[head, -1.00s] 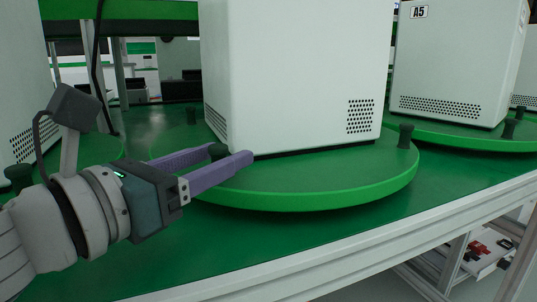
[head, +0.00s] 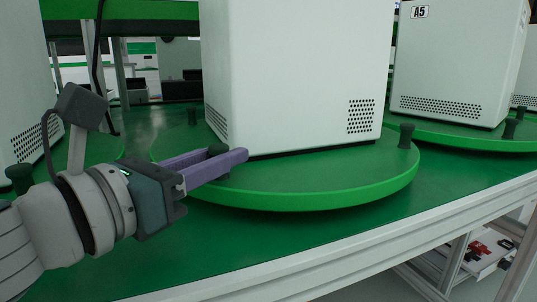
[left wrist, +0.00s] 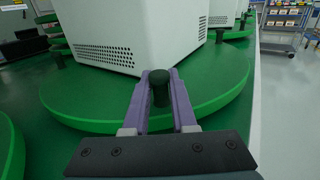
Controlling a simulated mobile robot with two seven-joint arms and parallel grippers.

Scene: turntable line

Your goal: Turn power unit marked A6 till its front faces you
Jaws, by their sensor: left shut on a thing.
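A large white power unit (head: 300,70) stands on a green turntable (head: 320,190) in the middle of the head view. Its top is cut off and no marking shows on its visible faces, so I cannot read whether it is A6. Vent holes show low on two faces. My left gripper (head: 230,155) has its purple fingers on either side of a dark peg (head: 217,150) at the turntable's near left edge. The left wrist view shows the peg (left wrist: 160,90) held between both fingers. My right gripper is in neither view.
A unit marked A5 (head: 455,60) stands on another turntable at the right. Another white unit (head: 25,80) stands at the left with its own peg (head: 19,178). A second peg (head: 405,135) rises at the middle turntable's right edge. The pale bench rail (head: 350,250) runs along the front.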

